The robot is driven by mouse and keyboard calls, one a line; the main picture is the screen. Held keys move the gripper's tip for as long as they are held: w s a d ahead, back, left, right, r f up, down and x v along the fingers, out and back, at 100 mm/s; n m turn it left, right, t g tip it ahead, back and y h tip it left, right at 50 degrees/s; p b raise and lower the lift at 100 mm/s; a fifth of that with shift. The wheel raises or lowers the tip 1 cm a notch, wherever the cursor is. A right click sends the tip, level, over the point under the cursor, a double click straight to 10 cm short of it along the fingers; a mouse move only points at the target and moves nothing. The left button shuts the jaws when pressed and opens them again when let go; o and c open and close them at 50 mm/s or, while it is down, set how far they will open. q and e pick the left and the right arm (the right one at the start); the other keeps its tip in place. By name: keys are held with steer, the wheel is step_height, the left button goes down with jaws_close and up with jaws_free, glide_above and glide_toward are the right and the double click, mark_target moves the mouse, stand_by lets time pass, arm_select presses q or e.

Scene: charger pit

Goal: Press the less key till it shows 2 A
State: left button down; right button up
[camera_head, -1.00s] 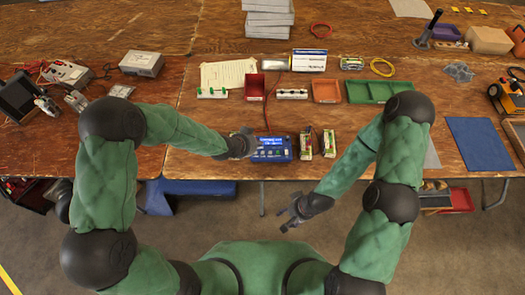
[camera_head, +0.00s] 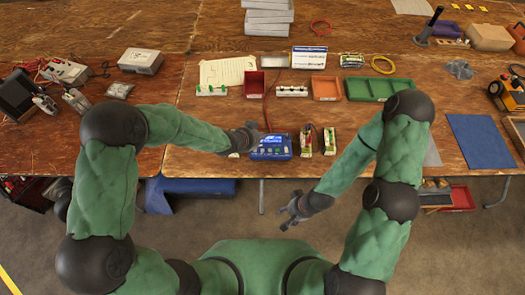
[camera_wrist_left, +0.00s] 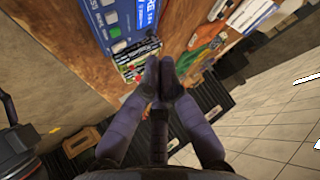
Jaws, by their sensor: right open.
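The blue charger (camera_head: 271,153) sits near the front edge of the table; its small display and row of keys face up, but the reading is too small to make out. It also shows in the left wrist view (camera_wrist_left: 98,12), cut off at the top, with keys along one edge. My left gripper (camera_head: 254,134) is at the charger's upper left, apparently above it; whether it touches is unclear. In the left wrist view its fingers (camera_wrist_left: 162,62) are together, with nothing seen between them. My right gripper (camera_head: 290,210) is open and empty, in front of the table edge over the floor.
Two battery packs (camera_head: 307,142) (camera_head: 329,142) stand just right of the charger. A red bin (camera_head: 254,85), an orange bin (camera_head: 326,89) and a green tray (camera_head: 368,89) lie behind. A blue mat (camera_head: 481,142) lies right.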

arm_select(q)
steer(key=b, duration=0.4)
glide_above(261, 152)
step_height(261, 152, down, 6)
steer(key=shift+w+r, duration=0.1)
steer(key=shift+w, duration=0.05)
steer(key=shift+f+b, duration=0.35)
steer(key=shift+f, duration=0.25)
stand_by(0.6)
steer(key=shift+f+b, duration=0.45)
steer(key=shift+b, duration=0.05)
steer(key=shift+f+b, duration=0.35)
stand_by(0.6)
steer(key=shift+r, duration=0.15)
steer(key=shift+r+p, duration=0.45)
steer(key=shift+r, duration=0.2)
